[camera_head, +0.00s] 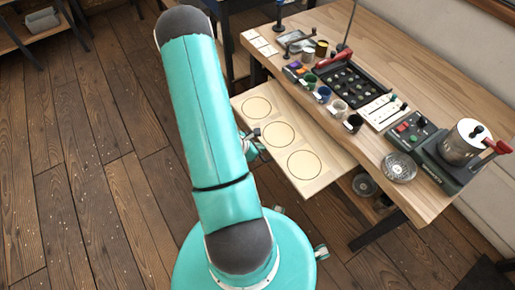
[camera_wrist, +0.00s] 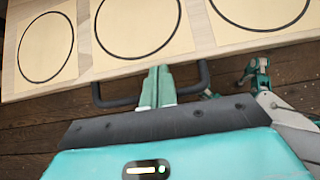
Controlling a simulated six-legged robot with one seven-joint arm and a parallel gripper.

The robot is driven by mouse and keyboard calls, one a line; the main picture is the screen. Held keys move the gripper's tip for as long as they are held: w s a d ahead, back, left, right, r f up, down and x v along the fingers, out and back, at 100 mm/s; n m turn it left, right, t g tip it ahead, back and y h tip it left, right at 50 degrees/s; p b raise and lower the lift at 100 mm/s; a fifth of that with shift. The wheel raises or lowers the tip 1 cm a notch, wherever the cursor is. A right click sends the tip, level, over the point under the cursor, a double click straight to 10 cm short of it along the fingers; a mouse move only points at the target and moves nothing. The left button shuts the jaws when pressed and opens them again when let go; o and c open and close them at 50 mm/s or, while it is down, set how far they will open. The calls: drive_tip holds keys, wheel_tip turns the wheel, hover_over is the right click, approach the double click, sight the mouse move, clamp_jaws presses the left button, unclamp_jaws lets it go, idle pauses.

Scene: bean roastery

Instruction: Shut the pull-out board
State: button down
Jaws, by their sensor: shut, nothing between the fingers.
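The pull-out board (camera_head: 327,187) is a pale wooden board with several squares, each bearing a black ring. In the head view it sticks out from under the table's near left edge. In the wrist view the board (camera_wrist: 88,57) fills the top, and a dark bar handle (camera_wrist: 118,101) hangs at its front edge. My gripper (camera_wrist: 157,76) is shut and empty. Its fingertips show at the board's front edge, within the span of the handle; I cannot tell whether they touch. In the head view my teal arm hides most of the gripper.
The wooden table (camera_head: 442,200) carries a black tray (camera_head: 352,82) with a red handle, several small cups, a scale with a metal pot (camera_head: 462,142) and a round metal dish (camera_head: 398,167). A dark table leg (camera_head: 378,230) stands below. The plank floor at left is clear.

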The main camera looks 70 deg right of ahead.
sight(305, 125)
drive_tip(key=s+d, duration=0.4)
drive_tip(key=d, duration=0.1)
drive_tip(key=s+d, duration=0.9)
drive_tip(key=d, duration=0.1)
drive_tip(key=shift+s+d, duration=0.2)
drive_tip(key=shift+s, duration=0.1)
